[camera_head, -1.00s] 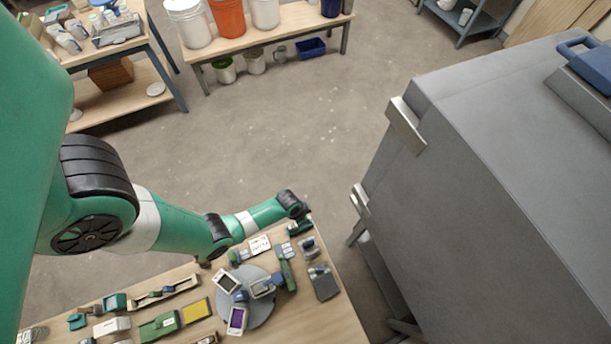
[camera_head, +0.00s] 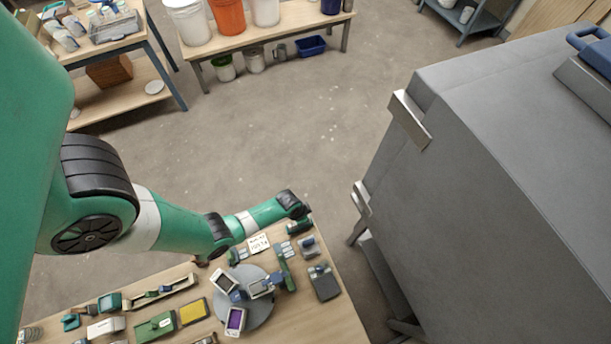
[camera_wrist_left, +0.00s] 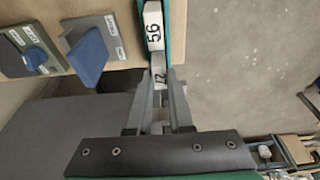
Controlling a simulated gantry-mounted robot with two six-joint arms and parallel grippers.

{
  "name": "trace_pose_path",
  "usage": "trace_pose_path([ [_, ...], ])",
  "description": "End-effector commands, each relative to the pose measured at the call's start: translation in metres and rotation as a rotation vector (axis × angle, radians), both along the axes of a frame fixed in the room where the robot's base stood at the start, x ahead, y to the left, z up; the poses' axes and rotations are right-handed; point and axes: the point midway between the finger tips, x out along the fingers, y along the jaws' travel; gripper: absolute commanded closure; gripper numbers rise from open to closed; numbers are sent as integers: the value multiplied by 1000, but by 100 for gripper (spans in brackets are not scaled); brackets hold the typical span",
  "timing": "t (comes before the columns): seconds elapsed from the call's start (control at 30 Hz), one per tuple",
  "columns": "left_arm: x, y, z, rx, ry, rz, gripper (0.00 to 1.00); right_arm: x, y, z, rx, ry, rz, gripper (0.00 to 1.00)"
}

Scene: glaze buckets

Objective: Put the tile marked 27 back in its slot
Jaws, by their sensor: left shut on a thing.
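In the left wrist view the tile marked 27 (camera_wrist_left: 160,79) is small and white with a dark number. My left gripper (camera_wrist_left: 159,88) is shut on it, a finger on each side. My right gripper is not in view.
A round grey turntable (camera_head: 262,316) carries handheld devices. A white card (camera_head: 258,244) lies near the table's far edge.

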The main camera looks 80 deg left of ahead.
Motion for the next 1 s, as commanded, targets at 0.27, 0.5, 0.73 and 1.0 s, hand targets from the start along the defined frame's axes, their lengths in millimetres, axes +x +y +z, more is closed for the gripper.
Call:
trace_pose_path([
  [0.27,0,0,-4,0,0,0,100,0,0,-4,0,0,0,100],
  [0.5,0,0,-6,0,0,0,65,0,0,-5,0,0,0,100],
  [0.73,0,0,-6,0,0,0,46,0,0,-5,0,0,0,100],
  [1.0,0,0,3,0,0,0,46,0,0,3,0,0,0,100],
])
